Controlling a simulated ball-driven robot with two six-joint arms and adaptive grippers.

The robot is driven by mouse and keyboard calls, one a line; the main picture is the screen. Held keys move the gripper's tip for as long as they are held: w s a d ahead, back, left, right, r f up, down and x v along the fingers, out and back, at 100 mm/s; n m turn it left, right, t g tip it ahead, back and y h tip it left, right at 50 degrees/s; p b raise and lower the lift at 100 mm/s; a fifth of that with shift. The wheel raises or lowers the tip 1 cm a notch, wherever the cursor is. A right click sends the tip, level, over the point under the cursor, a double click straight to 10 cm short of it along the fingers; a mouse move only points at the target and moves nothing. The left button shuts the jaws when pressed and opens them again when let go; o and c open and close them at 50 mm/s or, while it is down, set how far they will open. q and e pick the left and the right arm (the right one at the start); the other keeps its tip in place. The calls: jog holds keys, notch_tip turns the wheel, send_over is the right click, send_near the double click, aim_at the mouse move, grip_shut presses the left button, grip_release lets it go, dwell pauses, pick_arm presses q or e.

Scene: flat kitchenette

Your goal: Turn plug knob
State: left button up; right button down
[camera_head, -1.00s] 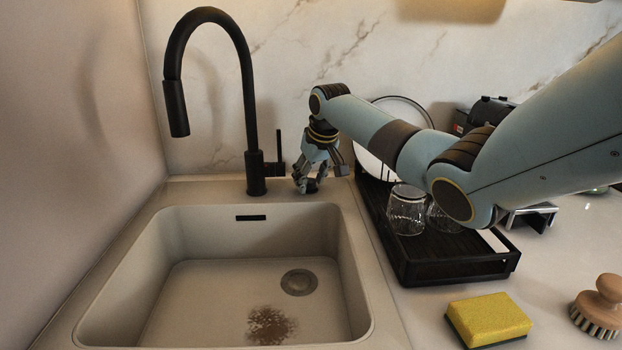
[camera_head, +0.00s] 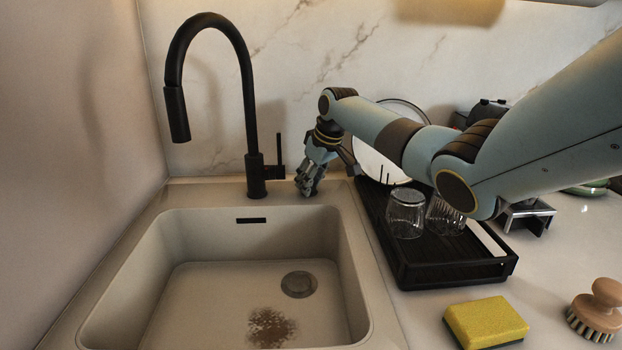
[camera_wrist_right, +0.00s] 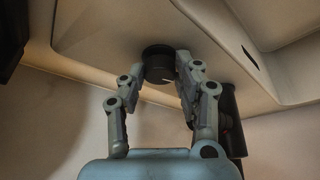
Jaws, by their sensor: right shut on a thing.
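The plug knob (camera_wrist_right: 158,62) is a short, round black knob on the sink deck. In the right wrist view it sits between the two fingertips of my right gripper (camera_wrist_right: 160,72), which is shut on it. In the head view my right gripper (camera_head: 307,187) points down at the deck behind the basin, right of the tap, and its fingers hide the knob. The sink drain (camera_head: 299,284) lies in the basin floor. My left gripper is not in view.
The black tap (camera_head: 256,140) and its lever stand just left of my right gripper. The black dish rack (camera_head: 440,275) with glasses (camera_head: 405,212) and a plate is close on the right. A yellow sponge (camera_head: 487,322) and a brush (camera_head: 598,310) lie at front right.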

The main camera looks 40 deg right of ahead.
jog(key=shift+d+n+y, duration=0.1)
jog(key=shift+n+y, duration=0.3)
jog(key=shift+n, duration=0.5)
jog(key=n+y+b, duration=0.1)
jog(key=n, duration=0.1)
jog(key=shift+d+f+n+b, duration=0.1)
jog(key=shift+n+b, duration=0.3)
jog(key=n+y+b, duration=0.1)
jog(key=n+b, duration=0.2)
jog(key=n+g+y+b, duration=0.1)
jog(key=n+b, duration=0.1)
jog(key=b, duration=0.1)
jog(key=shift+w+d+f+n+g+b, duration=0.1)
jog(key=shift+w+n+g+b, duration=0.05)
jog(key=shift+n+g+b, duration=0.2)
jog(key=shift+r+n+g+b, duration=0.2)
jog(key=shift+n+g+b, duration=0.05)
jog(key=shift+n+b, duration=0.75)
jog(key=c, duration=1.2)
grip_release()
jog(key=v, duration=1.2)
jog(key=shift+d, duration=0.2)
jog(key=shift+w, duration=0.1)
